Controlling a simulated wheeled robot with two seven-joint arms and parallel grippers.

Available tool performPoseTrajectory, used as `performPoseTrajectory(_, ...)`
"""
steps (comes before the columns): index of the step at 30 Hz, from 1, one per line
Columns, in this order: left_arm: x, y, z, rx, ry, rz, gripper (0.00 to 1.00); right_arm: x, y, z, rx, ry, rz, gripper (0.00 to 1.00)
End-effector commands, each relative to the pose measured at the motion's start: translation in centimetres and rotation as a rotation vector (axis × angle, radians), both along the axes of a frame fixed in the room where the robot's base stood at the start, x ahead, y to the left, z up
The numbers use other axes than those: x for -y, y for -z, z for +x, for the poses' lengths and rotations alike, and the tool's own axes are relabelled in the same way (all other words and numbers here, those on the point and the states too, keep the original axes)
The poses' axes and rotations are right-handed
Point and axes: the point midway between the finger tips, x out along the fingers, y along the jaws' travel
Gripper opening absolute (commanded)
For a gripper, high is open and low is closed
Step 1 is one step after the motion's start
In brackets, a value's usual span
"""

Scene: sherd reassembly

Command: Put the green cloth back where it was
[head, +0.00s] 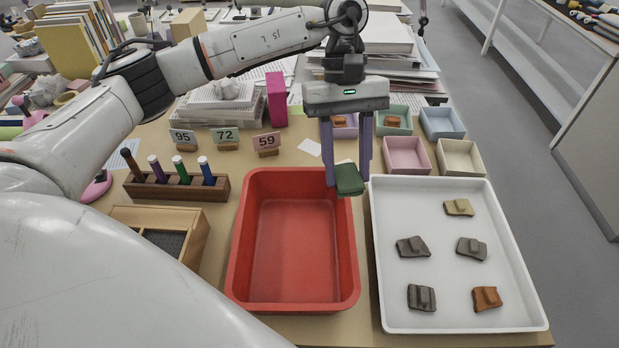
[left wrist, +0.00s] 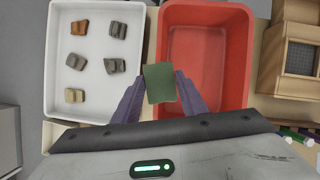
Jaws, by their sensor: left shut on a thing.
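The green cloth (head: 349,179) is a small dark green folded piece. My left gripper (head: 348,172) is shut on it and holds it above the gap between the red tub and the white tray, near their far ends. In the left wrist view the cloth (left wrist: 160,83) sits between the purple fingers (left wrist: 158,92), over the edge of the red tub. My right gripper is in neither view.
The empty red tub (head: 240,240) is left of the cloth. The white tray (head: 450,314) on the right holds several sherds.

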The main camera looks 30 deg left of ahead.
Motion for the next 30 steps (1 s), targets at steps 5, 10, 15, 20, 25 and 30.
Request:
performPoseTrajectory(5, -3.5, 2.8, 5.3, -0.005, -0.626, -0.002, 0.20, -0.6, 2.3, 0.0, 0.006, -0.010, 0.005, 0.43)
performPoseTrajectory(10, -9.3, 4.9, 8.6, -0.003, -1.187, 0.004, 0.20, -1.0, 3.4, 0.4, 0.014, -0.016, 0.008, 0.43)
performPoseTrajectory(15, -14.1, 6.6, 9.8, 0.000, -1.562, 0.003, 0.20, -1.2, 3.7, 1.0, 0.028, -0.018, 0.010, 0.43)
performPoseTrajectory(20, -16.1, 7.8, 10.0, 0.000, -1.710, 0.004, 0.20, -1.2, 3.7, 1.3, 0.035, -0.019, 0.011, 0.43)
performPoseTrajectory(25, -16.2, 10.9, 10.0, -0.004, -1.725, 0.004, 0.20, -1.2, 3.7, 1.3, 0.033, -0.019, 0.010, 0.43)
performPoseTrajectory(30, -16.3, 13.1, 10.0, -0.001, -1.723, 0.002, 0.20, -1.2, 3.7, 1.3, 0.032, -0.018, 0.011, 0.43)
